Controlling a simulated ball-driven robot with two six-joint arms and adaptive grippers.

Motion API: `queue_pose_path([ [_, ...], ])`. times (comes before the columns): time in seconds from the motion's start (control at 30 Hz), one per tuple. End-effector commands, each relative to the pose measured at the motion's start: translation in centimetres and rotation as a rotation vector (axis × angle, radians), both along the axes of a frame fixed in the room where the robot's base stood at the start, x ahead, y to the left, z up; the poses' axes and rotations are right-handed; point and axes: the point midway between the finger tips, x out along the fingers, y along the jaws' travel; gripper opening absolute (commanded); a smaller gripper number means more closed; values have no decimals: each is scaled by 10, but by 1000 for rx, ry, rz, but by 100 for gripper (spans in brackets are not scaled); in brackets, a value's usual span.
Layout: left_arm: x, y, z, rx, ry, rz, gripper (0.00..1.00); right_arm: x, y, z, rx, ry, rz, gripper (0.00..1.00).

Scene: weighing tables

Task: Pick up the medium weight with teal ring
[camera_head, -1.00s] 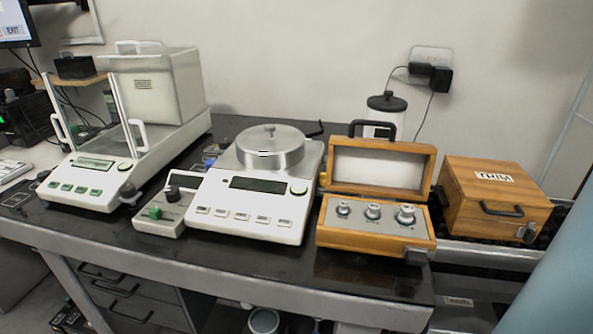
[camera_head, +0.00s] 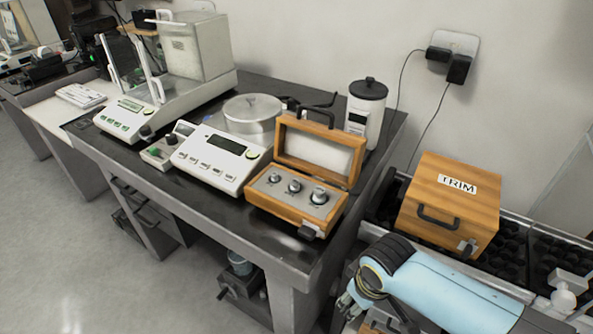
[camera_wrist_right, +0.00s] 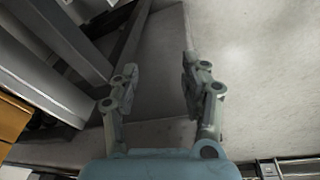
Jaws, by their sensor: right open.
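An open wooden case (camera_head: 283,211) stands near the right end of the dark table, its lid tipped up at the back. Three metal weights of different size stand upright in its grey insert: a small weight (camera_head: 274,178), a medium weight (camera_head: 294,186) and a large weight (camera_head: 319,196). Ring colours are too small to tell. My right gripper (camera_head: 348,304) is low in front of the table's right end, below and to the right of the case. In the right wrist view it is open and empty (camera_wrist_right: 158,78), over bare floor. My left gripper is not in view.
A closed wooden box marked TRIM (camera_head: 440,216) stands right of the table on a black tray-like surface. A balance with a round metal pan (camera_head: 212,163) is just left of the case. A lidded white canister (camera_head: 364,122) stands behind. The table's front edge (camera_head: 225,226) is close by.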

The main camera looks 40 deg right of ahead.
Motion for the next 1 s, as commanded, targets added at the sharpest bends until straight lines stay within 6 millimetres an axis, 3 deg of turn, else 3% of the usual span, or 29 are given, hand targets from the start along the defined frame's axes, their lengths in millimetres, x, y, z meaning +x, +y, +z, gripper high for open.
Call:
queue_pose_path([
  [0.03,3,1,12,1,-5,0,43,10,1,29,0,-11,2,46],
  [0.3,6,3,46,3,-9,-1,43,53,7,151,4,-25,5,46],
  [0.4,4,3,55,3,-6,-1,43,77,7,187,10,-9,-3,46],
  [0.77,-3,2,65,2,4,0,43,162,1,230,44,86,-47,46],
  [1.0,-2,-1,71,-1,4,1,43,213,-3,268,75,151,-76,46],
])
